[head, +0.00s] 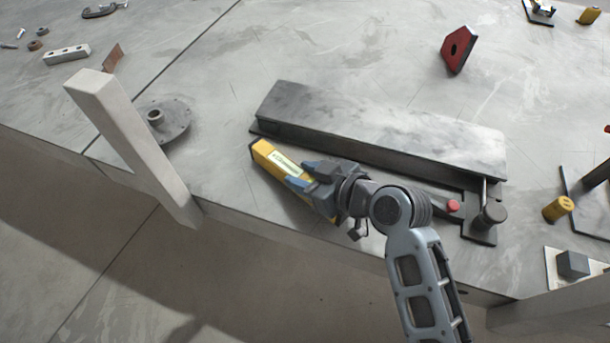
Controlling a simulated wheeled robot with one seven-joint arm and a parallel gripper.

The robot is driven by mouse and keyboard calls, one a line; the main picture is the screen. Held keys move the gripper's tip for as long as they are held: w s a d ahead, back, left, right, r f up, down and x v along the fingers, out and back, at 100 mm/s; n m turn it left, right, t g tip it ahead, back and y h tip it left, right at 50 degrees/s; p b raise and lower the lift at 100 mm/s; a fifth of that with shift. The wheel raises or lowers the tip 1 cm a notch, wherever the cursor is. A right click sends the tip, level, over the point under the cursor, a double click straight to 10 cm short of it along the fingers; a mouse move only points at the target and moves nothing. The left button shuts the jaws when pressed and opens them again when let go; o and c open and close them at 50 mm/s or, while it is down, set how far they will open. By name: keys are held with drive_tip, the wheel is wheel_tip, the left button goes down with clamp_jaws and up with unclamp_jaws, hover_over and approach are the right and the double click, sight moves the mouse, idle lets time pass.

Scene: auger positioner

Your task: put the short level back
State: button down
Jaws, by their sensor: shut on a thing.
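The short level (270,158) is a yellow bar with a pale label, near the front edge of the grey table. My gripper (312,180) is shut on its right part, and my fingers hide that end. The level lies slantwise in front of the long grey steel beam (380,128). I cannot tell whether the level touches the table or is held just above it.
The table (350,50) is clear behind the beam up to a red magnet-like block (458,50). A clamp screw (490,215) stands at the beam's right end. A yellow cylinder (558,208) stands further right. A pale post (135,145) rises at left beside a round flange (165,120).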

drive_tip(key=shift+f, duration=0.5)
drive_tip(key=c, duration=0.6)
unclamp_jaws()
drive_tip(key=shift+c, duration=0.2)
drive_tip(key=b+v, duration=0.1)
drive_tip(key=v, duration=1.1)
drive_tip(key=s+d+f+m+t+h, duration=0.25)
drive_tip(key=s+d+m, duration=0.2)
drive_tip(key=s, duration=0.35)
drive_tip(key=s+d+f+m+t+h, duration=0.1)
drive_tip(key=s+d+f+m+h, duration=0.15)
drive_tip(key=s+d+h, duration=0.4)
drive_tip(key=s+d+r+m+t, duration=0.2)
drive_tip(key=s+r+t, duration=0.1)
drive_tip(key=s+r, duration=0.8)
drive_tip(key=s, duration=0.4)
drive_tip(key=shift+d+m, duration=0.15)
drive_tip(key=shift+m, duration=0.15)
